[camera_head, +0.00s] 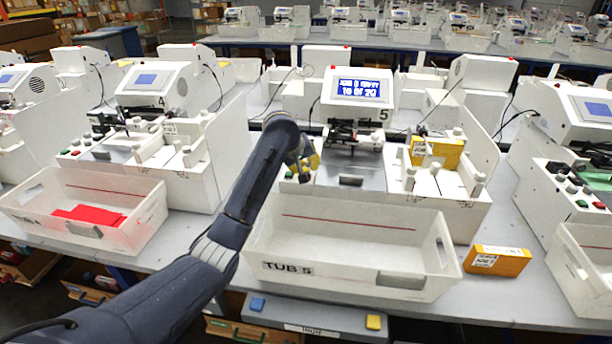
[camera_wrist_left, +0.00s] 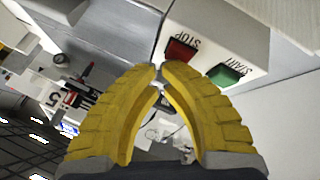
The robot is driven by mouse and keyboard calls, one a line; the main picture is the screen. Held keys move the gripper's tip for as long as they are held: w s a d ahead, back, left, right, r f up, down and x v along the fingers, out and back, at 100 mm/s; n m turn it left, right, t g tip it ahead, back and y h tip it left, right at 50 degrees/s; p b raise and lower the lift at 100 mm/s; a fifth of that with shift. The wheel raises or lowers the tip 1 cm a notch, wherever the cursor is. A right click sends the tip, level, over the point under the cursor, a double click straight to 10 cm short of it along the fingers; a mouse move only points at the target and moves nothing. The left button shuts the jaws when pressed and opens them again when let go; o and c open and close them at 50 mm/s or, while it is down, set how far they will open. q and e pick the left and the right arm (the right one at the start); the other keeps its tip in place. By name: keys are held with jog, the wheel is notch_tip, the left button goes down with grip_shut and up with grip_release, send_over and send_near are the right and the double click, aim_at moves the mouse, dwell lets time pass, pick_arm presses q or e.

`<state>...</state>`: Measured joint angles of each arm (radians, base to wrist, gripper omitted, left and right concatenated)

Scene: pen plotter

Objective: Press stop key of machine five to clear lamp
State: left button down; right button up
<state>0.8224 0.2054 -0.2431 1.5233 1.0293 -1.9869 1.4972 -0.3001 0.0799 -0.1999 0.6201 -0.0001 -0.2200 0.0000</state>
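Machine five (camera_head: 357,115) is a white plotter marked 5, with a lit blue display (camera_head: 359,88) whose lower line reads "10 OF 20". My left gripper (camera_head: 308,162), with yellow fingers, is at the left front of this machine, over its key area. In the left wrist view the fingertips (camera_wrist_left: 160,67) are together, with nothing seen between them. The red stop key (camera_wrist_left: 180,50) is just beyond the fingertips, with its label beside it. The green start key (camera_wrist_left: 225,76) is to its right. Whether the fingertips touch the stop key, I cannot tell. My right gripper is not in view.
The white bin labelled TUB 5 (camera_head: 350,285) stands in front of machine five. An orange box (camera_head: 497,261) lies right of it. Machine four (camera_head: 158,100) stands to the left, with its own bin (camera_head: 60,226).

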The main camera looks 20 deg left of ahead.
pick_arm(q)
jog(key=shift+f, duration=0.25)
jog(key=shift+r, duration=0.15)
dwell(0.4)
jog(key=shift+r, duration=0.75)
jog(key=shift+r, duration=0.1)
jog(key=shift+r, duration=2.4)
